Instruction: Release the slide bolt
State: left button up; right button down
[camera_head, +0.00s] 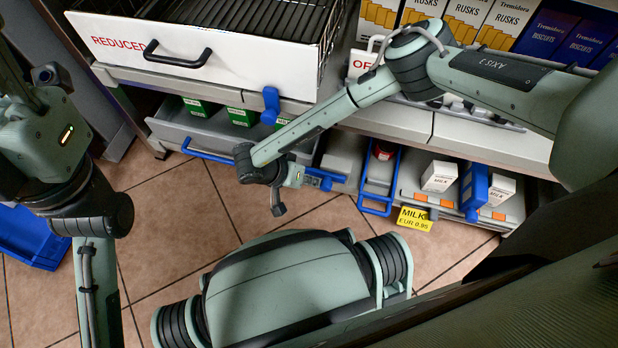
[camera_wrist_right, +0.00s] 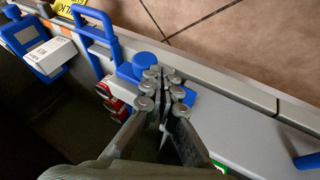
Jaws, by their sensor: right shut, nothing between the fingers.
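What looks like the slide bolt is a blue knob (camera_wrist_right: 147,62) on a blue plate, mounted on a grey ledge. In the head view, blue parts (camera_head: 327,177) show at the same ledge, partly behind my right wrist. My right gripper (camera_head: 278,208) points down in front of the lower shelf, left of those parts. In the wrist view its fingertips (camera_wrist_right: 163,88) are shut and empty, appearing beside the knob and over the plate. I cannot tell whether they touch it. The fingers hide part of the plate. My left arm comes in at the left; its gripper is out of view.
A blue U-shaped handle (camera_head: 375,206) stands right of the bolt, near milk cartons (camera_head: 439,177) and a yellow milk price tag (camera_head: 414,219). An open drawer with green boxes (camera_head: 240,117) lies left. A white REDUCED drawer (camera_head: 190,52) juts out above. The tiled floor in front is clear.

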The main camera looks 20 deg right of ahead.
aim_at(330, 186)
jog(key=s+d, duration=0.1)
jog(key=s+d+p, duration=0.1)
jog(key=d, duration=0.1)
jog(key=shift+d+r+p, duration=0.1)
jog(key=shift+r+p, duration=0.05)
jog(key=shift+p, duration=0.15)
jog(key=shift+s, duration=0.1)
jog(key=v, duration=1.2)
